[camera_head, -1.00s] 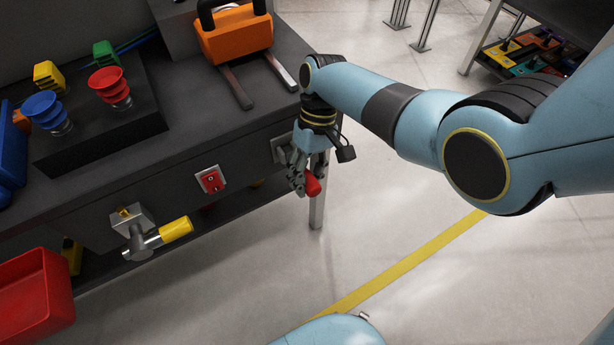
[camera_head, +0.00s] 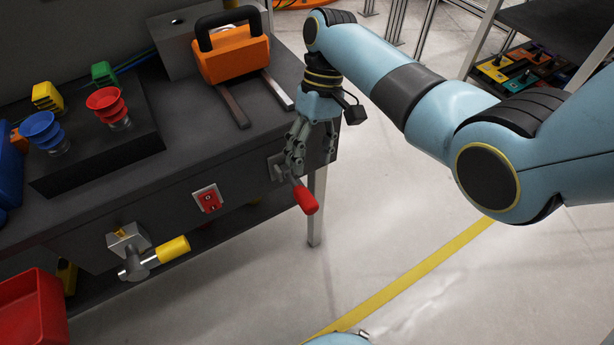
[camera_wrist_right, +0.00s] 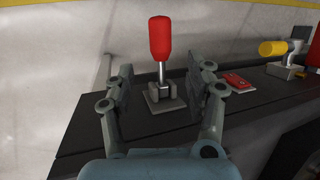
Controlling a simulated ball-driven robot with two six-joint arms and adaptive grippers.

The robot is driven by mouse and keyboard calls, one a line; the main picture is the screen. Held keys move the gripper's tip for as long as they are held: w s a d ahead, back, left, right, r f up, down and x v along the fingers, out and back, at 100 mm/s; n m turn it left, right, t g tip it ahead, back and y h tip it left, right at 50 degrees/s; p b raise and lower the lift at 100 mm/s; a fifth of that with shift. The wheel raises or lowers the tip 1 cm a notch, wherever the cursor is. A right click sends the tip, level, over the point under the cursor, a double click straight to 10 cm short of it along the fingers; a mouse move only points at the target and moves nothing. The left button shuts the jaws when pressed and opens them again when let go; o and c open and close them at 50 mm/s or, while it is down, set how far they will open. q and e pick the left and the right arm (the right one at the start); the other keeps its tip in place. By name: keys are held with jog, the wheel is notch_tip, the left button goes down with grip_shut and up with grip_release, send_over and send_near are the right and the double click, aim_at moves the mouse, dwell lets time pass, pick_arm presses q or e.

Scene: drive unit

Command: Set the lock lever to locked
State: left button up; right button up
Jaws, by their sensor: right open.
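The lock lever (camera_head: 305,198) has a red handle on a metal stem, on a grey plate at the right end of the bench's front panel. In the head view its handle points outward and down to the right. My right gripper (camera_head: 314,155) is open and empty, just above the handle. In the right wrist view the lever's red handle (camera_wrist_right: 160,38) shows whole, with its stem between the spread fingers of my right gripper (camera_wrist_right: 166,78). No finger visibly touches it. My left gripper is out of view.
A red switch (camera_head: 207,199) and a yellow-handled metal tool at a bracket (camera_head: 152,257) are left of the lever on the front panel. On the bench top are an orange block with a black handle (camera_head: 232,57) and colored buttons (camera_head: 106,104).

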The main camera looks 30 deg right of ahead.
jog(key=shift+v, duration=1.15)
jog(key=shift+c, duration=0.4)
